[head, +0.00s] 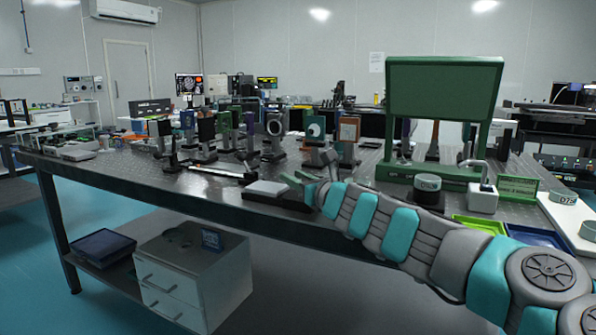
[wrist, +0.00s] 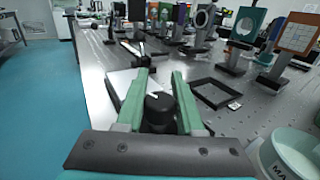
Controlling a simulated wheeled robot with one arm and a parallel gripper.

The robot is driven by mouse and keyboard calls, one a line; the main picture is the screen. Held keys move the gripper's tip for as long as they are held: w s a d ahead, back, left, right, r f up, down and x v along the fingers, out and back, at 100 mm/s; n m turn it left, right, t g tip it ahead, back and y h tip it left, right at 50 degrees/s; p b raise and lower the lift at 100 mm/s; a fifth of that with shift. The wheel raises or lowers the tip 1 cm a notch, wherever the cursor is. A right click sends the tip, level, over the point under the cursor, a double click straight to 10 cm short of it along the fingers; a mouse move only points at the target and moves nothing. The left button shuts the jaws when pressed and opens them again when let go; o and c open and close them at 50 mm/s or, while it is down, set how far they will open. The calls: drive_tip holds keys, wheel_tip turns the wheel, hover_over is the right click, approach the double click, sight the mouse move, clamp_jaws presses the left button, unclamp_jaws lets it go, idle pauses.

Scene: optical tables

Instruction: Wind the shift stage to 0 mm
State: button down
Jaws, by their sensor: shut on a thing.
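The shift stage (head: 267,188) is a low block with a pale grey top plate and dark base at the table's near edge in the head view. In the wrist view its pale plate (wrist: 120,82) lies beyond and left of a round black knob (wrist: 158,104) with a white mark on top. My gripper (head: 296,179) is at the stage's right end. In the wrist view my gripper (wrist: 161,76) has its two green fingers on either side of the knob and is shut on it. The arm hides part of the stage's right end. No mm reading is legible.
Several upright optics mounts (head: 273,138) stand behind the stage on the metal table (head: 110,168). A black square frame (wrist: 214,92) lies right of the knob. A green board stand (head: 443,88) rises at right. A labelled round container (wrist: 290,152) is close at lower right.

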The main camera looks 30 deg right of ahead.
drive_tip(key=n+y+p, duration=0.1)
drive_tip(key=y, duration=0.1)
drive_tip(key=n+g+y, duration=0.1)
drive_tip(key=y, duration=0.1)
drive_tip(key=shift+a+f+n+y+p, duration=0.1)
drive_tip(key=shift+a+n+y+p, duration=0.1)
drive_tip(key=shift+n+y+p, duration=0.15)
drive_tip(key=shift+s+a+n+g+y, duration=0.1)
drive_tip(key=shift+a+n+g+y, duration=0.1)
drive_tip(key=shift+n+g+y, duration=0.55)
drive_tip(key=shift+s+a+n+g+y, duration=0.2)
drive_tip(key=shift+n+g+y, duration=0.25)
drive_tip(key=shift+n+y, duration=0.5)
drive_tip(key=shift+s+a+n+g+y, duration=0.1)
drive_tip(key=shift+a+n+g+y, duration=0.15)
drive_tip(key=shift+n+g+y, duration=0.6)
drive_tip(key=shift+y, duration=0.3)
drive_tip(key=c, duration=0.5)
unclamp_jaws()
drive_tip(key=v, duration=0.7)
drive_tip(key=shift+s+d, duration=0.2)
drive_tip(key=shift+s, duration=0.1)
